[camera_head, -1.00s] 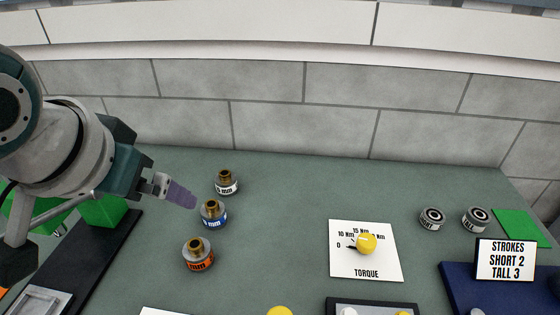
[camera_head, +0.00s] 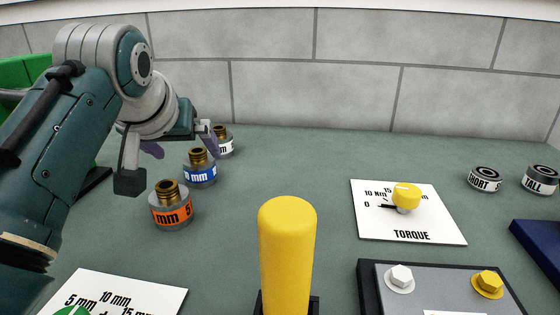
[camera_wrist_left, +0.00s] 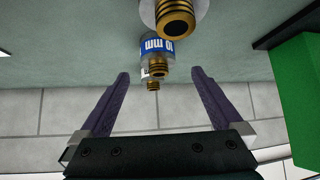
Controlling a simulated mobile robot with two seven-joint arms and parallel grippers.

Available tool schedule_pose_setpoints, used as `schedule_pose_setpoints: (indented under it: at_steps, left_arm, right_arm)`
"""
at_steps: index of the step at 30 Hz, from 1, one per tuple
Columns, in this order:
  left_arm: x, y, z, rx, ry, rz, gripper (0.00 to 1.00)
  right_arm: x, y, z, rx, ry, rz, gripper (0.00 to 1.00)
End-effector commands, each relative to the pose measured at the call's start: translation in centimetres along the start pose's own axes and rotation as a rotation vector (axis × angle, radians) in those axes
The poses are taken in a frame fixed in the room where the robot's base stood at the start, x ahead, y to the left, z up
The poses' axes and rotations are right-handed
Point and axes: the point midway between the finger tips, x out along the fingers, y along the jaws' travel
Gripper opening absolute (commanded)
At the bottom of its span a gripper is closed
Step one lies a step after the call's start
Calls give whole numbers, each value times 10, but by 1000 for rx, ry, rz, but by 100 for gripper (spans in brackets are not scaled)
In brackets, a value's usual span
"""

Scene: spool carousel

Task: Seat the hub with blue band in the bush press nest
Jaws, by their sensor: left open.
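The hub with blue band (camera_head: 200,168) stands upright on the green bench, its label reading "10 mm" and a brass bush on top. My left gripper (camera_head: 182,146) is open and empty, its purple fingers above and behind this hub in the head view. In the left wrist view the blue-banded hub (camera_wrist_left: 157,46) shows beyond the open fingertips (camera_wrist_left: 160,73), apart from both. I cannot make out the bush press nest. My right gripper is out of view.
An orange-banded hub (camera_head: 171,206) stands in front of the blue one, a white-banded hub (camera_head: 223,141) behind it. A yellow handle (camera_head: 287,250) rises in the foreground. The bench centre is clear.

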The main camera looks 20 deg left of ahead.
Motion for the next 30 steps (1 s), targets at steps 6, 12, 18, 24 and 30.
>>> schedule_pose_setpoints:
  at_steps: [6,12,18,24,30]
  left_arm:
    - [18,0,1,-1,-1,0,100]
    - [44,3,2,1,-1,0,100]
    - [64,3,2,-1,1,0,100]
    - [66,3,1,-1,0,0,100]
    - [66,3,2,0,0,0,88]
  right_arm:
    - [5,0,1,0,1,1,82]
    - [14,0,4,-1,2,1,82]
    - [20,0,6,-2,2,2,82]
    - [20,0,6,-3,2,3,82]
    - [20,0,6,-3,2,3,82]
